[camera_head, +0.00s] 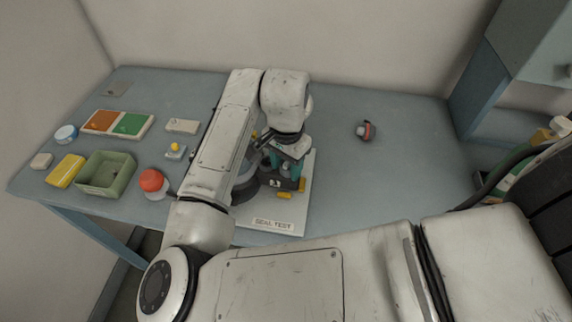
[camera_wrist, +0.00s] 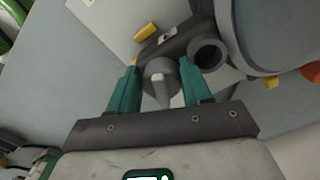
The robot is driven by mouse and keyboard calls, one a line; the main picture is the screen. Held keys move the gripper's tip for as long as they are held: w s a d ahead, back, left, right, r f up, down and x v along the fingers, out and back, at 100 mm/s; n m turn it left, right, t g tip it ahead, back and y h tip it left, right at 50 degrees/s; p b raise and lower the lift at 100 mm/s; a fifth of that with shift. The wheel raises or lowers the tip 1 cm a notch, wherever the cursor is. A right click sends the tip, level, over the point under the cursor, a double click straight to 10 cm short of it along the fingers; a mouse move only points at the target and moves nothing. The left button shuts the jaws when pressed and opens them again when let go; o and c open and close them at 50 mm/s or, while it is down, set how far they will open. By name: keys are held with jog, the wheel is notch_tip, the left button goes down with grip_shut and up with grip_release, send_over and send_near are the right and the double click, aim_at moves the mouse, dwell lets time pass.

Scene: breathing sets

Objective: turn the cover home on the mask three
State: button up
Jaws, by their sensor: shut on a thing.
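My gripper (camera_head: 287,168) reaches down over the white board marked SEAL TEST, and its teal fingers show from above. In the wrist view my gripper (camera_wrist: 159,66) has one finger on each side of a round grey cover (camera_wrist: 160,70) with a pale raised rib, and is shut on it. The cover sits against the dark body of the mask (camera_wrist: 178,43), beside an open round port (camera_wrist: 207,54). In the head view the mask (camera_head: 246,186) is partly hidden behind my arm. I cannot tell how far the cover is turned.
The white board (camera_head: 270,226) lies under the mask, with yellow blocks (camera_head: 284,195) on it. A small dark-and-red part (camera_head: 366,130) lies right, amid free table.

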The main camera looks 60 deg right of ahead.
jog(key=shift+s+d, duration=0.1)
jog(key=shift+s, duration=0.15)
jog(key=o, duration=0.9)
jog(key=shift+w, duration=0.1)
jog(key=shift+c, duration=0.2)
jog(key=shift+r, duration=0.1)
notch_tip(320, 180, up, 11)
jog(key=shift+f, duration=0.2)
